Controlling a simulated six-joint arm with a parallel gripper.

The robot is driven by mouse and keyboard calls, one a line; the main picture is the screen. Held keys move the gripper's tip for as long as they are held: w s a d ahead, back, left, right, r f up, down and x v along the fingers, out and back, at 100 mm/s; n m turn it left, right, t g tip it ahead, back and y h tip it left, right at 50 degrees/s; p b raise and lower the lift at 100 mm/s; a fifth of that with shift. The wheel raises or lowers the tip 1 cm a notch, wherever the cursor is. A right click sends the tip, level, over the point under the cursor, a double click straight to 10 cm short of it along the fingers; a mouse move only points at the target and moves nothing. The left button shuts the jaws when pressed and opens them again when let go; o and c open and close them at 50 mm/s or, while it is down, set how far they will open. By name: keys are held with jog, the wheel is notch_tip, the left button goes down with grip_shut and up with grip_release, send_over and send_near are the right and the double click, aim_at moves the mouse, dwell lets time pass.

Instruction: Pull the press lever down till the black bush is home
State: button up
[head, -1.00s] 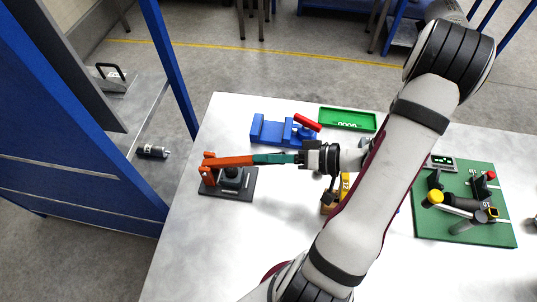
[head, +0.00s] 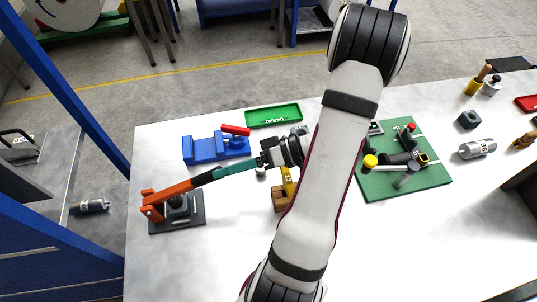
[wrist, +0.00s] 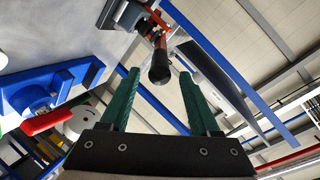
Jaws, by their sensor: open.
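The press (head: 178,208) stands on a dark base plate at the left end of the table. Its orange lever (head: 170,192) is roughly level and reaches toward my gripper (head: 215,175), ending in a black grip (head: 203,178). In the wrist view the black grip (wrist: 160,68) lies between the green fingertips, with a gap on both sides. My gripper is open and not closed on the grip. I cannot make out the black bush; the press body and lever hide that spot or it is too small.
A blue vise (head: 208,149) with a red handle and a green tray (head: 272,116) stand behind my gripper. A yellow and brown block (head: 281,197) is near my arm. A green board (head: 430,180) with fixtures is to the right. The table front is clear.

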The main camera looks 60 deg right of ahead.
jog(key=v, duration=1)
jog(key=shift+w+a, duration=0.1)
jog(key=c, duration=0.6)
jog(key=w+r+n+g, duration=0.1)
jog(key=w+a+r+n+g, duration=0.1)
jog(key=w+n+g, duration=0.1)
jog(key=w+r+n+g, duration=0.1)
jog(key=g, duration=0.1)
jog(key=shift+w+a+r+n, duration=0.2)
jog(key=shift+r+n, duration=0.05)
jog(key=shift+n, duration=0.15)
grip_shut()
jog(key=w+a+r+n+g+h, duration=0.4)
jog(key=w+r+n, duration=0.1)
jog(key=w+r, duration=0.25)
send_over(201, 175)
notch_tip(201, 175, down, 8)
jog(key=f, duration=0.1)
jog(key=d, duration=0.1)
jog(key=f, duration=0.1)
jog(key=shift+s+d+f+n+h, duration=0.15)
jog(key=shift+d+f+n+h, duration=0.15)
jog(key=shift+f+n, duration=0.1)
jog(key=shift+s+f, duration=0.2)
jog(key=shift+f, duration=0.25)
